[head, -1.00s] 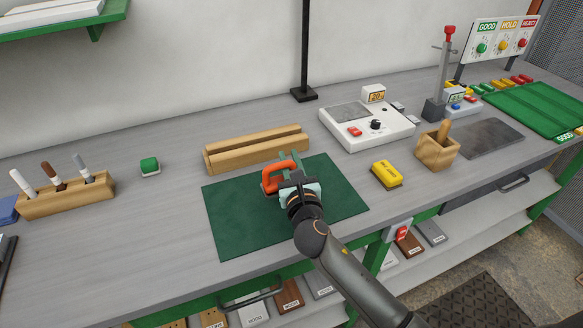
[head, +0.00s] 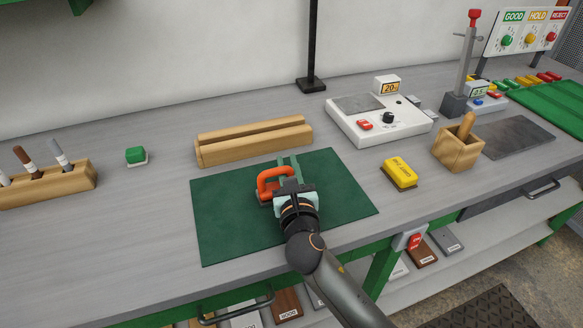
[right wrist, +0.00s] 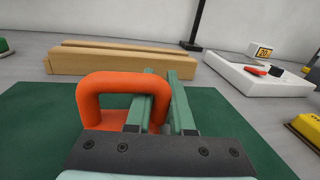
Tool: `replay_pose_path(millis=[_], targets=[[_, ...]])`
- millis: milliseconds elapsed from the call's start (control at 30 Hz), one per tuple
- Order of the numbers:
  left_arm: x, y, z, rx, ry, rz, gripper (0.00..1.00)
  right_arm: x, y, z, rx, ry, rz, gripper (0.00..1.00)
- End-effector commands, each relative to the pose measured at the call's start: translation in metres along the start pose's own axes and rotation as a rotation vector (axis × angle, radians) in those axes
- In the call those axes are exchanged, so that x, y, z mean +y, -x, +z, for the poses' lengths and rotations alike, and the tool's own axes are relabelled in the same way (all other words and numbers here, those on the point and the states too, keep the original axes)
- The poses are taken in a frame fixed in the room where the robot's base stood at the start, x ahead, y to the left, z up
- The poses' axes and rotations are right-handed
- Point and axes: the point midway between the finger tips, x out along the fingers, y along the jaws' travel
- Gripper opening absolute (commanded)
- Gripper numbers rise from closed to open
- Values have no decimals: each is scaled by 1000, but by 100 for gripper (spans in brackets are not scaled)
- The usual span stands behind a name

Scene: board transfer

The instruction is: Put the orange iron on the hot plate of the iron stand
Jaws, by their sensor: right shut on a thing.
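The orange iron (head: 266,182) is on the dark green mat (head: 222,222), by its raised loop handle. The handle also shows large in the right wrist view (right wrist: 105,84). My right gripper (head: 289,168) is shut on the right-hand post of this handle, with its pale green fingers (right wrist: 168,100) on either side. Whether the iron's base touches the mat is hard to tell. A white unit (head: 350,128) with a flat grey plate (head: 358,104), a knob and a "20" display stands behind to the right; it looks like the hot-plate stand. My left gripper is out of view.
A long wooden block (head: 252,144) lies behind the mat. A yellow block (head: 400,172) and a wooden holder (head: 457,150) stand to the right. A black post (head: 312,82) rises at the back. A green-topped block (head: 136,156) sits at left. The bench between is clear.

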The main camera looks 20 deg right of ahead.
Motion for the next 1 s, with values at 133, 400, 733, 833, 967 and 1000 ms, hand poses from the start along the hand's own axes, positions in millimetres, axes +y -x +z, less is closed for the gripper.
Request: replay_pose_path(millis=[133,400,733,833,967,1000], targets=[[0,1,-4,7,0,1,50,0,0,3,-3,-1,1,0],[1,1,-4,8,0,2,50,0,0,-2,0,0,1,31],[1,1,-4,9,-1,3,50,0,0,-2,0,0,0,51],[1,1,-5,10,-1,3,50,0,0,-1,0,0,0,51],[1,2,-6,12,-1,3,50,-1,-1,2,0,1,0,51],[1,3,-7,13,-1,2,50,-2,-1,2,0,1,1,51]])
